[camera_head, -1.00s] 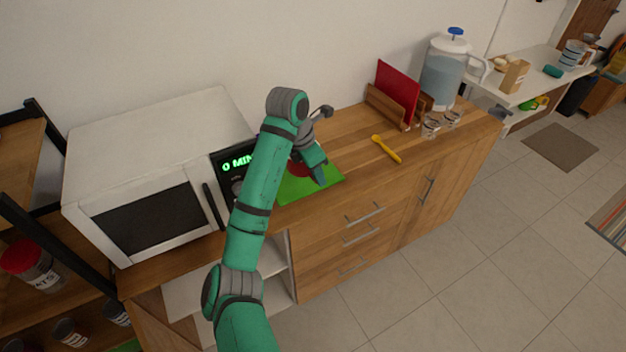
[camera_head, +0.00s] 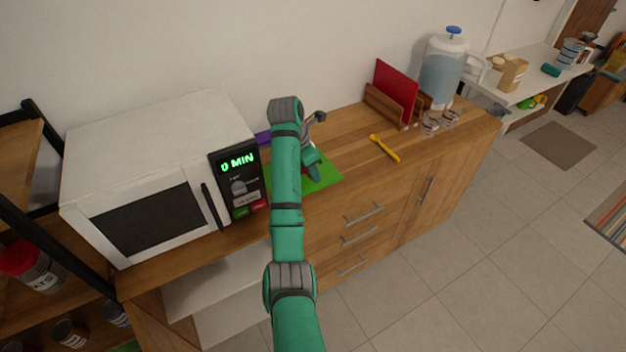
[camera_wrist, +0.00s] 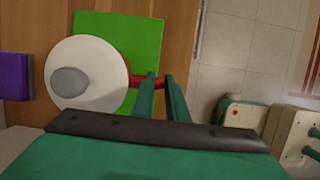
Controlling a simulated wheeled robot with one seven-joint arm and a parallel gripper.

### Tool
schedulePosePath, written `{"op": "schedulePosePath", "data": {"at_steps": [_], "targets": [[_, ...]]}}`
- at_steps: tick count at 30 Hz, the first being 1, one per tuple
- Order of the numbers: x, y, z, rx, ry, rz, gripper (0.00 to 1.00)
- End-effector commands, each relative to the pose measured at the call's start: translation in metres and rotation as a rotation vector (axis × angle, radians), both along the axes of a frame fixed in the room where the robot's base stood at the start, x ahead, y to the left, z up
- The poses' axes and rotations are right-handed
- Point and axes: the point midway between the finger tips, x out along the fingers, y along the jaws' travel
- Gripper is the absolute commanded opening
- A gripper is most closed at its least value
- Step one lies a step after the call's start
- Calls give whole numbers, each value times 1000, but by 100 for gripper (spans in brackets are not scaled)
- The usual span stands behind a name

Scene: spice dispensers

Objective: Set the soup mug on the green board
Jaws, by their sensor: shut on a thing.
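The soup mug, topped by a white round lid with a grey knob (camera_wrist: 88,75), shows in the wrist view, with a red handle (camera_wrist: 138,80) on its right side. My gripper (camera_wrist: 159,80) is shut on that handle. The green board (camera_wrist: 140,35) lies on the wooden counter; the mug covers its lower left part and reaches past its left edge in this view. Whether the mug's base touches the board is hidden. In the head view my arm hides most of the mug, and the board (camera_head: 325,181) shows to the right of my gripper (camera_head: 312,172).
A white microwave (camera_head: 150,130) reading 0 MIN stands left of the board. A purple object (camera_head: 263,138) is behind the board. A yellow spoon (camera_head: 385,147), a rack with a red board (camera_head: 396,90), glasses and a water dispenser (camera_head: 441,80) are to the right.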

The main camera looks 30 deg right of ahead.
Motion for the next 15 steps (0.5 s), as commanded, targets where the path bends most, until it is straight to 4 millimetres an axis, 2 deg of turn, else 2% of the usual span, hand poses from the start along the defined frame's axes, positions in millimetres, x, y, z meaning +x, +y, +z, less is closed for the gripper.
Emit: {"op": "schedulePosePath", "data": {"at_steps": [3, 9, 15], "targets": [[0, -2, -4, 0, 4, -3, 0], [1, 0, -30, 3, 3, -1, 0], [1, -1, -34, 1, 2, -2, 0]]}}
